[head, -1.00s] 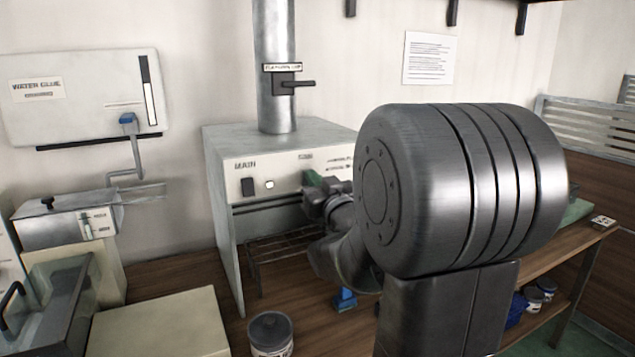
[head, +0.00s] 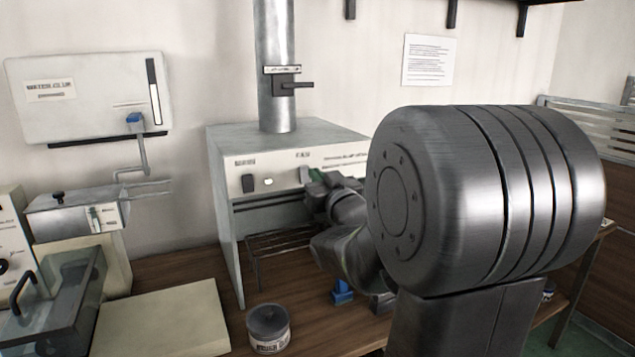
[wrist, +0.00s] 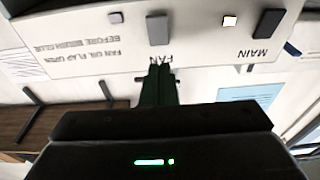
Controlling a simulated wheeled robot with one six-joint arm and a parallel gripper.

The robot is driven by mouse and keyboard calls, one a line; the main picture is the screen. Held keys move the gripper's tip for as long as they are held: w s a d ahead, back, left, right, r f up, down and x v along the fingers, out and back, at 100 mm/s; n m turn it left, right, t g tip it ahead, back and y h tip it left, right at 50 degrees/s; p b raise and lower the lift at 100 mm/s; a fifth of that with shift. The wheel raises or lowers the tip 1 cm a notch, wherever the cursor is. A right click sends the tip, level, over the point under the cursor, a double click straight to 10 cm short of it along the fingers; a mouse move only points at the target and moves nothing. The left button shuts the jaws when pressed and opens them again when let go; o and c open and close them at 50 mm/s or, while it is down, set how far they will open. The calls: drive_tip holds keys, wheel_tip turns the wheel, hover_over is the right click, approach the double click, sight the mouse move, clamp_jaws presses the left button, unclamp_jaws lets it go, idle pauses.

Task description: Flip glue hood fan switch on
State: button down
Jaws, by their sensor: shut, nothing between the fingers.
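Contact with the panel cannot be told.
A duct handle (head: 293,85) sticks out above the hood. A wire rack (head: 280,243) lies under it. A glue pot (head: 268,330) and a pale board (head: 160,325) are on the bench in front. The WATER GLUE panel (head: 110,95) hangs at left.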

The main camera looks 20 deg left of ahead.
drive_tip(key=s+d+r, duration=0.2)
drive_tip(key=s+d, duration=0.4)
drive_tip(key=d, duration=0.1)
drive_tip(key=shift+s+d, duration=0.15)
idle(0.4)
